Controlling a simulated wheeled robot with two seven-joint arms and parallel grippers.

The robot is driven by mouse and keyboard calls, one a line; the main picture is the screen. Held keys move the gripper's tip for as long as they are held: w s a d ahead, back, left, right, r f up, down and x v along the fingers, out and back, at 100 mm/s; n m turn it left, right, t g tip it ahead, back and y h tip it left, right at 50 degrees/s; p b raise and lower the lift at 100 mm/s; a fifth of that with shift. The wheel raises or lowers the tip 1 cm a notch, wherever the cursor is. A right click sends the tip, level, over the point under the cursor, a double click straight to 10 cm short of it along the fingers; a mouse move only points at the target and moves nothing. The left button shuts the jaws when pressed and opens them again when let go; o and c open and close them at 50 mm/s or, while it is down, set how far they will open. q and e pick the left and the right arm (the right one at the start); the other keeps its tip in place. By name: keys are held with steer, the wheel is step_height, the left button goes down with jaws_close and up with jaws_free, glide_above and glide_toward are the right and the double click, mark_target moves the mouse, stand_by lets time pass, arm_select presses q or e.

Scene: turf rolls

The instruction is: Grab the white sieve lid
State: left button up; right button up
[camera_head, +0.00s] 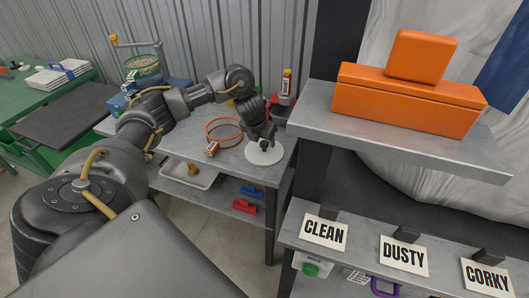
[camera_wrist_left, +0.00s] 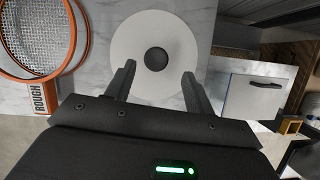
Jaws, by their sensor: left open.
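The white sieve lid (camera_head: 264,154) is a flat round disc lying on the grey bench top (camera_head: 228,156), near its front right. In the left wrist view the lid (camera_wrist_left: 133,47) shows a dark round knob (camera_wrist_left: 156,59) at its middle. My left gripper (camera_head: 264,145) is over the lid and hides part of it in the head view. In the left wrist view its two fingers (camera_wrist_left: 160,80) are open and spread wider than the knob, with their tips near its lower edge. Nothing is between them that I can see as gripped. My right gripper is not in view.
An orange-rimmed sieve (camera_head: 238,123) with a ROUGH tag (camera_wrist_left: 40,97) lies left of the lid. A shelf (camera_head: 400,135) with orange boxes (camera_head: 405,100) stands close on the right. A dark post (camera_head: 310,160) stands beside the bench. A red item (camera_head: 281,108) stands behind.

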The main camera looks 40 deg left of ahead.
mark_target(263, 143)
arm_select(q)
steer(key=shift+f, duration=0.15)
steer(key=x, duration=0.4)
steer(key=shift+w+a+f+p, duration=0.2)
steer(key=shift+a+f+p, duration=0.1)
steer(key=shift+a+p, duration=0.1)
steer(key=c, duration=0.9)
steer(key=shift+c, duration=1.1)
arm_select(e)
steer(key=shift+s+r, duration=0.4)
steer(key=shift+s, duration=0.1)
